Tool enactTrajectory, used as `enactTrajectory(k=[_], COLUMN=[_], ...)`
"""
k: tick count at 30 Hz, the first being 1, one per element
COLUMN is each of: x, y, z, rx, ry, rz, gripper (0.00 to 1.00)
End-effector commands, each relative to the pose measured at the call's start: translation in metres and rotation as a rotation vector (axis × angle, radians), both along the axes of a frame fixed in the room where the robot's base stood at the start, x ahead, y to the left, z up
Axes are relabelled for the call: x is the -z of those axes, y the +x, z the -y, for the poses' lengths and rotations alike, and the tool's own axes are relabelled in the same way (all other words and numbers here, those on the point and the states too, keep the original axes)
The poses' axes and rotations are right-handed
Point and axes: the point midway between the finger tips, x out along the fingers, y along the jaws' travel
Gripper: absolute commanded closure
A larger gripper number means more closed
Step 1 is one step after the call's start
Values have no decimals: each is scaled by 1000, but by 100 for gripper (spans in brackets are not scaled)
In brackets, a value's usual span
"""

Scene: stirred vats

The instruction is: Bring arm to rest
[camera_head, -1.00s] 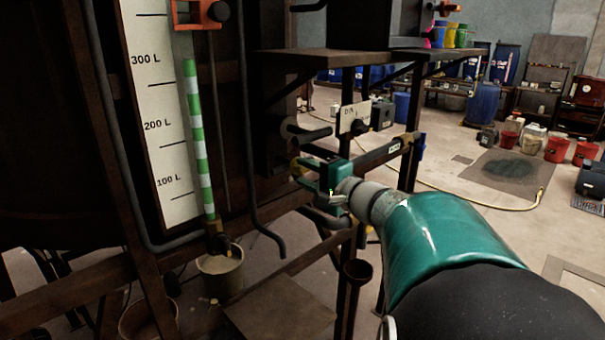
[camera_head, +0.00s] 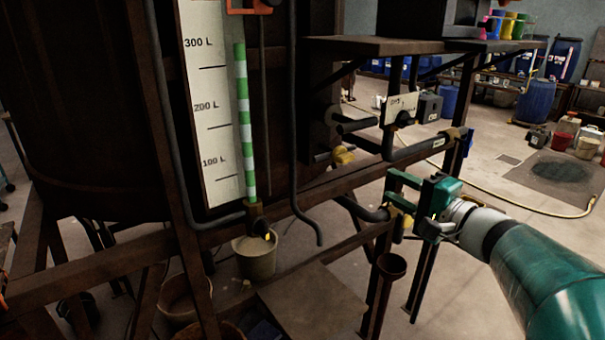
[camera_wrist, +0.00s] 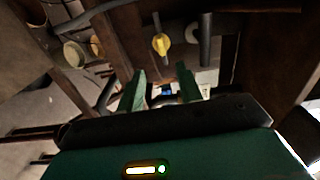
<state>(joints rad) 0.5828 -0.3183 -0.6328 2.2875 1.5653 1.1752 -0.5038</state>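My gripper (camera_head: 397,200) is at the end of my green arm, at the lower right of the head view, in front of the vat's pipework. Its two green fingers stand apart with nothing between them. In the wrist view the fingers (camera_wrist: 160,88) also show apart and empty. A yellow valve handle (camera_head: 343,155) on a pipe is up and left of my gripper in the head view. A yellow handle (camera_wrist: 161,43) also shows beyond the fingers in the wrist view. A dark pipe runs close behind the gripper; I cannot tell whether they touch.
The vat (camera_head: 85,110) with its level scale (camera_head: 208,110) fills the left. A dark shelf (camera_head: 385,46) juts out above the pipes. A bucket (camera_head: 255,258) and a funnel (camera_head: 391,265) are below. Open floor lies right, with a yellow hose (camera_head: 500,195) across it.

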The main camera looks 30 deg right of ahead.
Motion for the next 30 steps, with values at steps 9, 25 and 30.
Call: enactTrajectory(k=[9, 25, 30], x=[0, 94, 127], y=[1, 31, 7], z=[-1, -232, -281], rx=[-2, -644, -789], ry=[-1, -448, -809], rz=[-2, -551, -725], gripper=[65, 65, 65])
